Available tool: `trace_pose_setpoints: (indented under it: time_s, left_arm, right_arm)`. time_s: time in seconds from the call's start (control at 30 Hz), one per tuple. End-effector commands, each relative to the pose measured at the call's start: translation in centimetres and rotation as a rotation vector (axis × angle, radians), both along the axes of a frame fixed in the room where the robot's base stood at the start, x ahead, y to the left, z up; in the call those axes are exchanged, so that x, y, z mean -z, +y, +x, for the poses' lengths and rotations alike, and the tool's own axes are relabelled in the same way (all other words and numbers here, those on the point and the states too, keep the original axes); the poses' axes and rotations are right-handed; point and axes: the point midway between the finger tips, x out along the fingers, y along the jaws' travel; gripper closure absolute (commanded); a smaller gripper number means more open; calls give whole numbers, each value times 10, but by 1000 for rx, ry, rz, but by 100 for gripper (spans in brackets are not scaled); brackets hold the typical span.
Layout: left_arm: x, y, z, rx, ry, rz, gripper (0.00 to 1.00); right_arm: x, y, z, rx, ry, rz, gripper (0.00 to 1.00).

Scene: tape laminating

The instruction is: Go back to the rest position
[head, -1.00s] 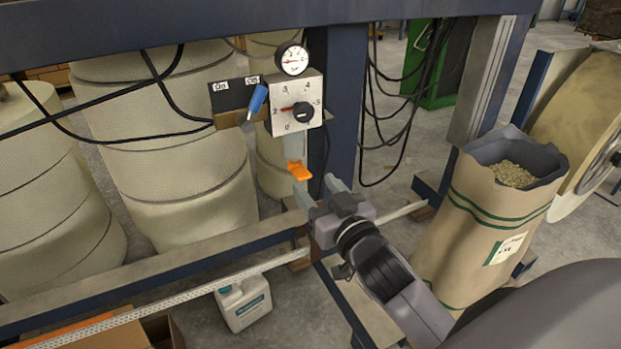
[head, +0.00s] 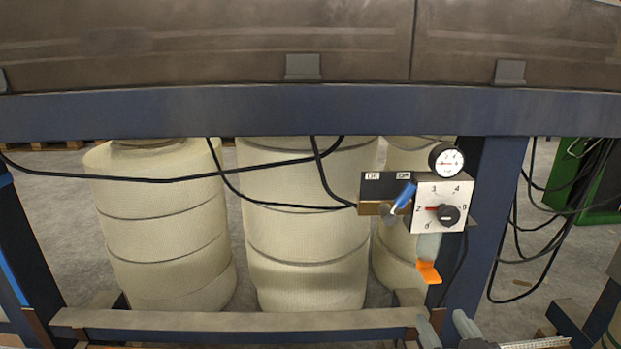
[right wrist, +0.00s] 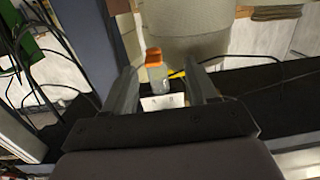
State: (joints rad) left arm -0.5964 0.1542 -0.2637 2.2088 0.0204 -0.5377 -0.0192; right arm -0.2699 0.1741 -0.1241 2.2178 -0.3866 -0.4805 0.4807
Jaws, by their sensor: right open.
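My right gripper (head: 446,322) shows only its two fingertips at the bottom edge of the head view. It is open and empty, below the orange-tipped lever (head: 428,272) of the control unit. In the right wrist view the open fingers (right wrist: 163,84) stand apart, with the orange tip (right wrist: 153,55) beyond the gap between them; no contact is visible. The white dial panel (head: 428,220) has a black knob (head: 448,214) with its red mark near 2. A blue-handled switch (head: 403,197) tilts beside it. My left gripper is not in view.
A round gauge (head: 446,158) tops the panel. A blue post (head: 490,220) stands right of it, under a blue crossbeam (head: 250,113). Black cables (head: 120,180) hang below the beam. Large cream rolls (head: 160,230) stand behind. A lower rail (head: 230,320) crosses the front.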

Motion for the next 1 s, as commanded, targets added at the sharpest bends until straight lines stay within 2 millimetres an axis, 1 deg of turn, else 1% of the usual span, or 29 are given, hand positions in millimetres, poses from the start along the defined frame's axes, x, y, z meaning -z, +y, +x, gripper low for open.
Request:
trace_pose_setpoints:
  time_s: [0.03,0.07,0.1,0.17,0.2,0.27,0.3,0.37,0.4,0.43,0.67,1.0]
  left_arm:
    - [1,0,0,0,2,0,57]
    - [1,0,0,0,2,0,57]
    - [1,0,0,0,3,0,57]
    - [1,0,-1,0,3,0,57]
    - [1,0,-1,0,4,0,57]
    - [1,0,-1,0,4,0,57]
    - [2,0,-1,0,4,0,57]
    - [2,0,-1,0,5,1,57]
    - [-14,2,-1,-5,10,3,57]
    - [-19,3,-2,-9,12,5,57]
    - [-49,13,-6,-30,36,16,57]
    - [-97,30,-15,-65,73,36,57]
  right_arm:
    - [22,10,-11,-31,62,-3,43]
    - [35,17,-18,-52,101,-6,43]
    - [53,27,-30,-85,155,-13,43]
    - [80,44,-50,-141,238,-20,43]
    - [96,55,-65,-179,292,-21,43]
    - [117,72,-87,-239,363,-23,43]
    - [130,82,-103,-278,408,-22,43]
    - [147,98,-128,-338,473,-18,43]
    - [128,95,-124,-330,464,-23,43]
    - [122,93,-123,-325,463,-25,43]
    - [92,83,-126,-299,487,-29,43]
    - [44,66,-135,-260,524,-33,43]
